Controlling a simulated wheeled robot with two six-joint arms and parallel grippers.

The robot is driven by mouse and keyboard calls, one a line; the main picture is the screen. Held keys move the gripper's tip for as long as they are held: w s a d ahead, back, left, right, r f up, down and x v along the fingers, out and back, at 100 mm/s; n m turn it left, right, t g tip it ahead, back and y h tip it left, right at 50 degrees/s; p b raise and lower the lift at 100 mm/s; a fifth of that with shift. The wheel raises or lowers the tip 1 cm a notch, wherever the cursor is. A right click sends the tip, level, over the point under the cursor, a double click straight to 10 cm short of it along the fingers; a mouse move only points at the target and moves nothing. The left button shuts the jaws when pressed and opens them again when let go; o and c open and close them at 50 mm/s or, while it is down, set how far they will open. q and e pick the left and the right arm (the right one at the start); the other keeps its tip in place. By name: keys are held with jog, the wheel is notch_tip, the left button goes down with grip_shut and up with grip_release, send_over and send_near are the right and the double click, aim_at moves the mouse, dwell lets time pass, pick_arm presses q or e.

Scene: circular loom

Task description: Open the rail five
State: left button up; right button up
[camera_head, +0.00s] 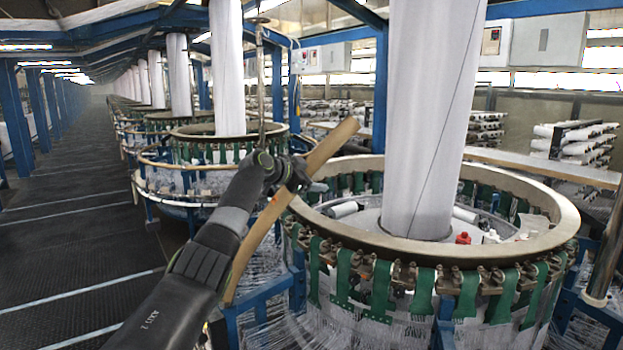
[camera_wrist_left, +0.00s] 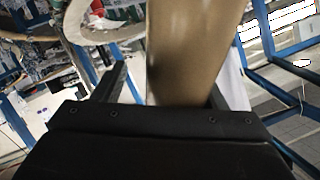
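The tan curved rail (camera_head: 262,238) stands out at a slant, away from the near loom's round rim (camera_head: 430,250). Its upper end is near the white fabric tube and its lower end hangs by the blue frame. My left gripper (camera_head: 301,176) is at the rail's upper half. In the left wrist view the rail (camera_wrist_left: 192,50) passes between my left gripper's two fingers (camera_wrist_left: 168,82). A gap shows between the left finger and the rail; the right finger is close to the rail's edge and partly hidden. My right gripper is not in view.
The near loom has green straps (camera_head: 382,285) and a tall white fabric tube (camera_head: 432,110). More looms (camera_head: 203,150) stand in a row behind. A dark walkway (camera_head: 75,225) is free at left. Spool racks (camera_head: 580,142) stand at right.

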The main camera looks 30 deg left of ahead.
pick_arm(q)
jog(key=shift+s+a+r+b, duration=0.1)
jog(key=shift+s+r+b, duration=0.05)
jog(key=shift+s+b, duration=0.45)
jog(key=b+v, duration=0.7)
jog(key=v, duration=0.9)
jog(key=shift+b, duration=0.4)
